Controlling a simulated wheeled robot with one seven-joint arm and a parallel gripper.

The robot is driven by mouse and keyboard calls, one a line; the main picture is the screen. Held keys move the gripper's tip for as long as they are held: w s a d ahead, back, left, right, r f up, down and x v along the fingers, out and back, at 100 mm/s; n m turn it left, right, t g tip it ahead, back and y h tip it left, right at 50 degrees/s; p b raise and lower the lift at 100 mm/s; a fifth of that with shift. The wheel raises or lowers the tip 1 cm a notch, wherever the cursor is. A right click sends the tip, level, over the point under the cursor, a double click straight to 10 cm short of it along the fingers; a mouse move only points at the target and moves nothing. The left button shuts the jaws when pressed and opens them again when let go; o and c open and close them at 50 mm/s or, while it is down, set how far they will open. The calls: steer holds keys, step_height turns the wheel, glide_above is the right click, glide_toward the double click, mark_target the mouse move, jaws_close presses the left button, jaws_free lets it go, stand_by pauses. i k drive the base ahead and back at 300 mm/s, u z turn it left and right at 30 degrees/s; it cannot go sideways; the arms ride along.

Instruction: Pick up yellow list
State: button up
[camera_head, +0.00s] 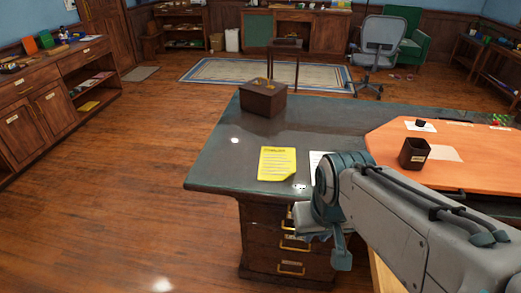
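The yellow list (277,163) is a yellow sheet with printed lines. It lies flat on the dark desk top (215,170), close to the front edge. My arm reaches in from the lower right. My gripper (328,238) is at its end, to the right of and below the yellow list in the picture, in front of the desk drawers. It is apart from the list. Its fingertips are hard to make out, so I cannot tell whether it is open. A white sheet (317,160) lies just right of the list, partly hidden by my arm.
A dark wooden box (263,98) stands at the desk's back left. An orange desk mat (390,135) holds a dark pen cup (414,153). Drawers (292,268) with brass handles are under the desk. The wooden floor (130,180) at left is clear, up to a cabinet (45,118).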

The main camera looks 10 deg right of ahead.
mark_target(277, 164)
steer(key=u, duration=1.55)
steer(key=i, duration=1.15)
steer(key=z, duration=3.2)
